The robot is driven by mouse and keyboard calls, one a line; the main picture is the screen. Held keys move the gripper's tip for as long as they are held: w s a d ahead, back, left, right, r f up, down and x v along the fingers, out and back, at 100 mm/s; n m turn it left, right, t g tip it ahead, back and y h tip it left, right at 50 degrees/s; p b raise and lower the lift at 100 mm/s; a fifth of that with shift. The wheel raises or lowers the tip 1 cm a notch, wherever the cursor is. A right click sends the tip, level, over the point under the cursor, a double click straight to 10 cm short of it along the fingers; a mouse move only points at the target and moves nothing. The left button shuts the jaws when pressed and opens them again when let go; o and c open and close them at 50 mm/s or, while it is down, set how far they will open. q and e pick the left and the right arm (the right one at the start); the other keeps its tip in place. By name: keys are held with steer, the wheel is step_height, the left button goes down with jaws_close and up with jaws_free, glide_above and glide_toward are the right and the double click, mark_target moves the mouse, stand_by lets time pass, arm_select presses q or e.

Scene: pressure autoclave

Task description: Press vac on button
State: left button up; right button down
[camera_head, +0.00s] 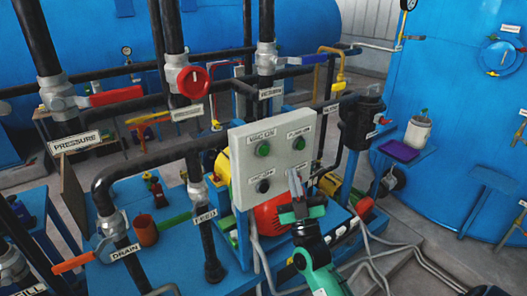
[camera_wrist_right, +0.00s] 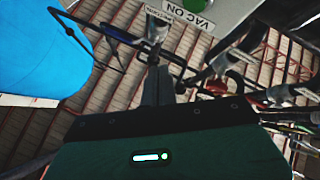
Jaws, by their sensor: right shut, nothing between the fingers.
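The grey control panel (camera_head: 243,196) stands upright in the middle of the head view. The VAC ON button (camera_head: 263,149) is green and round, at the panel's upper left below its label. In the right wrist view, the VAC ON button (camera_wrist_right: 204,4) is cut by the top edge, beside the label (camera_wrist_right: 188,17). My right gripper (camera_head: 293,175) is shut and empty, in front of the panel's lower right and below the button's height. Its closed fingers also show in the right wrist view (camera_wrist_right: 155,30). No contact with the button shows. My left gripper is out of view.
A second green button (camera_head: 300,144) is at the panel's upper right, and a black knob (camera_head: 263,186) at its lower left. Pipes with a red lever (camera_head: 115,96) and a red handwheel (camera_head: 193,80) stand left. A black cylinder (camera_head: 361,122) stands right of the panel.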

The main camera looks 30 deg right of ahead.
mark_target(264, 151)
stand_by(0.4)
steer(key=w+b, duration=0.1)
steer(key=w, duration=0.7)
steer(key=shift+w+a+b, duration=0.3)
steer(key=shift+w+b, duration=0.1)
stand_by(1.7)
steer(key=shift+w, duration=0.4)
